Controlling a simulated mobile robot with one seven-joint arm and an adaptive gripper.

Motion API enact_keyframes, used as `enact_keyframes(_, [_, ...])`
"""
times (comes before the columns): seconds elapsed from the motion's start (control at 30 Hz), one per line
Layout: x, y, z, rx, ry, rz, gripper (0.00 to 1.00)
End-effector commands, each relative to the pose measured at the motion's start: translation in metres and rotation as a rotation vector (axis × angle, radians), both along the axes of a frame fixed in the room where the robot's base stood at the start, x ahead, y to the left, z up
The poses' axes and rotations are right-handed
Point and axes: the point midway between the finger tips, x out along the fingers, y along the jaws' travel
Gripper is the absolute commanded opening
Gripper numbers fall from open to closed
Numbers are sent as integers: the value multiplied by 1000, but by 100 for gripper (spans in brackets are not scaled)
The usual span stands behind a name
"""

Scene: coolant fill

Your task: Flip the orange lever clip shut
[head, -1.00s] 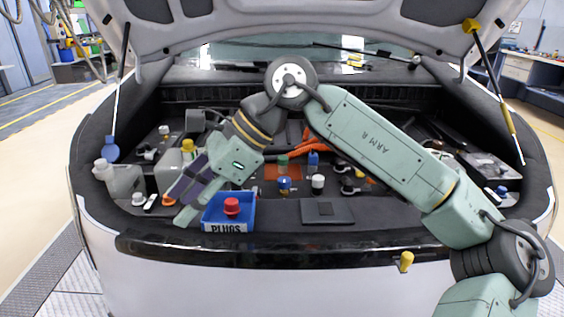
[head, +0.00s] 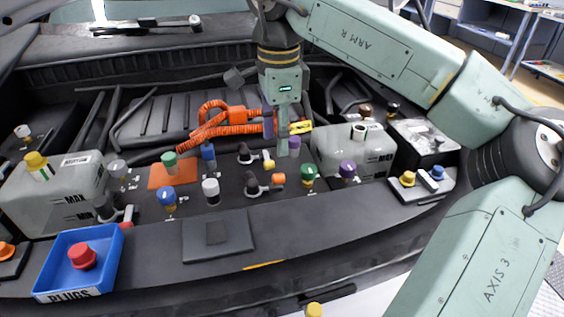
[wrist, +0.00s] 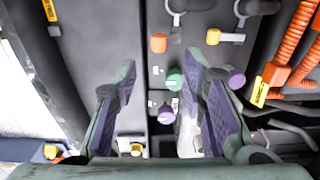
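An orange-tipped lever (head: 278,179) with a dark body sits on the black deck, in the middle of the engine bay. In the wrist view its orange tip (wrist: 158,43) shows ahead of the fingertips, and its dark ring is near the top edge. My gripper (head: 277,140) points down behind the lever in the head view, beside the orange cables. I cannot tell the lever's exact angle.
A yellow-tipped lever (head: 268,164) lies close beside. Green (head: 309,171) and purple (head: 347,169) caps stand to the right. An orange connector with cables (head: 232,122) is behind. A grey tank (head: 340,150) is at right. A blue PLUGS tray (head: 100,247) is at front left.

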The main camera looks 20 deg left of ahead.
Motion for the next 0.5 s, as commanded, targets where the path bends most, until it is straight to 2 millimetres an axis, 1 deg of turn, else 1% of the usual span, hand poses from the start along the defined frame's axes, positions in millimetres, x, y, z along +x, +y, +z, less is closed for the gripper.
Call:
enact_keyframes(0.3, [1,1,-59,0,3,2,38])
enact_keyframes(0.5, [2,2,-85,2,2,1,38])
